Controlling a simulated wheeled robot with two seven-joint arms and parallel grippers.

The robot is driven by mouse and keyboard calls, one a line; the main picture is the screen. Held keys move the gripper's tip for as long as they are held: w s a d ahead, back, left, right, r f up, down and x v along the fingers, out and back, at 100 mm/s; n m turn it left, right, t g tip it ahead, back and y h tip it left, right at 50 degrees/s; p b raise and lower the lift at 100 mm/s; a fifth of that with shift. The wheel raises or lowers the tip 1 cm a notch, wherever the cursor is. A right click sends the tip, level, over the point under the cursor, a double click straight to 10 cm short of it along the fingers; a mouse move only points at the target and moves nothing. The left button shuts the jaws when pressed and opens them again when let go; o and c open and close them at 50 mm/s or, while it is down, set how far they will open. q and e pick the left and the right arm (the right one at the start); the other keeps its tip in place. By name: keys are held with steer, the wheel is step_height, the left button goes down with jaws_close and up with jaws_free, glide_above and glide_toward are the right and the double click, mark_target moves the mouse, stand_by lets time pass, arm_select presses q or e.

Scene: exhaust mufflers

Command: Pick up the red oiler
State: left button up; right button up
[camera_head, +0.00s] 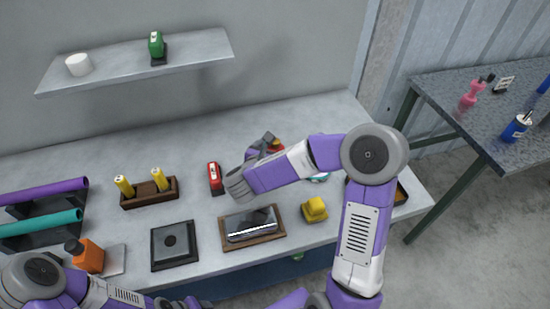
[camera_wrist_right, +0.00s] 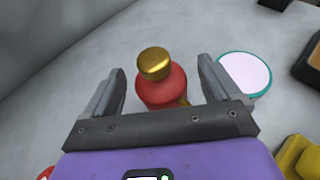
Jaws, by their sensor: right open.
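The red oiler (camera_wrist_right: 163,88) is a red bottle with a gold cap, standing on the grey worktop in the right wrist view. My right gripper (camera_wrist_right: 160,67) is open, with one finger on each side of the oiler in that view. Clear gaps show between the fingers and the bottle; I cannot tell how far down they reach. In the head view the oiler (camera_head: 278,146) shows only as a small red patch by my right gripper (camera_head: 268,141), partly hidden by my arm. My left arm comes in at the lower left; its gripper does not show.
A red device (camera_head: 215,178) stands left of my right forearm. A framed tray (camera_head: 252,241), a yellow object (camera_head: 314,209) and a teal-rimmed disc (camera_wrist_right: 245,73) are nearby. A shelf (camera_head: 110,72) hangs above. The worktop behind the oiler is clear.

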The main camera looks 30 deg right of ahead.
steer(key=shift+w+d+f, duration=0.15)
steer(key=shift+w+d, duration=0.1)
steer(key=shift+d, duration=0.15)
steer(key=shift+c, duration=0.2)
steer(key=c, duration=1.1)
